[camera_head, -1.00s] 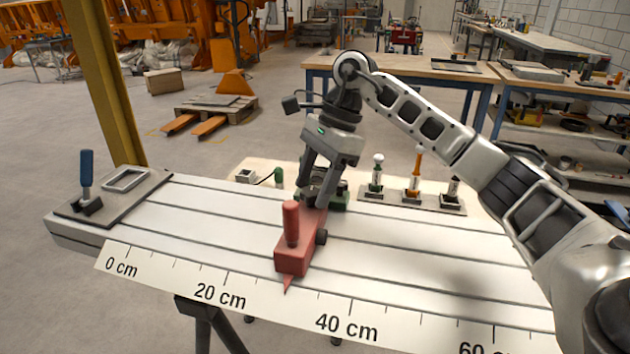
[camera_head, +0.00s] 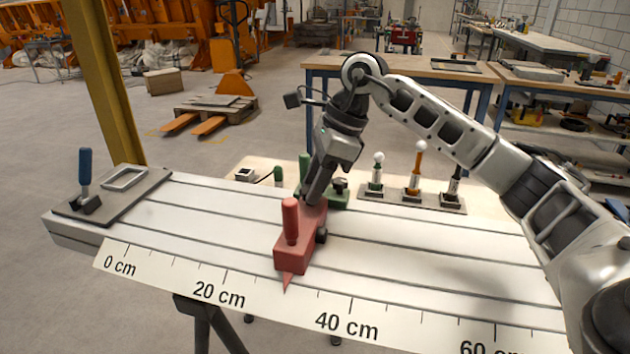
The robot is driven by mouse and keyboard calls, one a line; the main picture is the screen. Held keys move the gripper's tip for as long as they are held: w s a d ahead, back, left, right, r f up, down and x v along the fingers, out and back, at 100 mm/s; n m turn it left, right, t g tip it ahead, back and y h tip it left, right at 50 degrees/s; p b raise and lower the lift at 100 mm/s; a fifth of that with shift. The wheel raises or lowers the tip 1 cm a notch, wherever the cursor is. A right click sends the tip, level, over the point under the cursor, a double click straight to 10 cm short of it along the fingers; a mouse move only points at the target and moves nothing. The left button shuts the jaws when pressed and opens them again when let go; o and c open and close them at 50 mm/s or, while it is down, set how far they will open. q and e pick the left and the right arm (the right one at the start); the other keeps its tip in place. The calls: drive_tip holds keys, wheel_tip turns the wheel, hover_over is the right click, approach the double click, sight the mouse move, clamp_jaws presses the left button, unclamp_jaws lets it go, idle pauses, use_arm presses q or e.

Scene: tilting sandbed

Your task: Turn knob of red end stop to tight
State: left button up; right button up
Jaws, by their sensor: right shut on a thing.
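The red end stop (camera_head: 292,258) lies across the slotted white bed, with an upright red handle (camera_head: 290,220) and a pointer tip near the scale between 20 and 40 cm. A small dark round part shows on its right side. My right gripper (camera_head: 313,198) reaches down from above onto the back part of the red end stop. It is shut there on the knob, which is hidden behind the fingers. I cannot read the knob's tightness. My left gripper is not in view.
A green stop (camera_head: 338,200) with a dark knob stands just behind my right gripper. A grey plate with a blue handle (camera_head: 86,168) sits at the bed's left end. Several small posts stand in holders behind the bed (camera_head: 430,240), whose right part is clear.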

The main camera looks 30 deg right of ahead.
drive_tip(key=m+t, duration=0.1)
drive_tip(key=m, duration=0.2)
drive_tip(key=shift+s+m+h, duration=0.15)
drive_tip(key=shift+m+h, duration=0.25)
drive_tip(key=m, duration=0.1)
drive_tip(key=m+h, duration=0.1)
drive_tip(key=m, duration=0.1)
drive_tip(key=m+t, duration=0.1)
drive_tip(key=shift+a+m+h+b, duration=0.25)
drive_tip(key=shift+m+h+b, duration=0.05)
drive_tip(key=m+h, duration=0.1)
drive_tip(key=m, duration=0.2)
drive_tip(key=shift+a+t, duration=0.15)
drive_tip(key=shift+t, duration=0.15)
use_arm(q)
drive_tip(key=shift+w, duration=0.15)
use_arm(e)
drive_tip(key=shift+a+m+h, duration=0.1)
drive_tip(key=shift+m+h, duration=0.8)
drive_tip(key=shift+m, duration=1.1)
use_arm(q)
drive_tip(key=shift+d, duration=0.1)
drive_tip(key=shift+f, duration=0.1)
use_arm(e)
drive_tip(key=o, duration=1)
drive_tip(key=shift+s, duration=0.1)
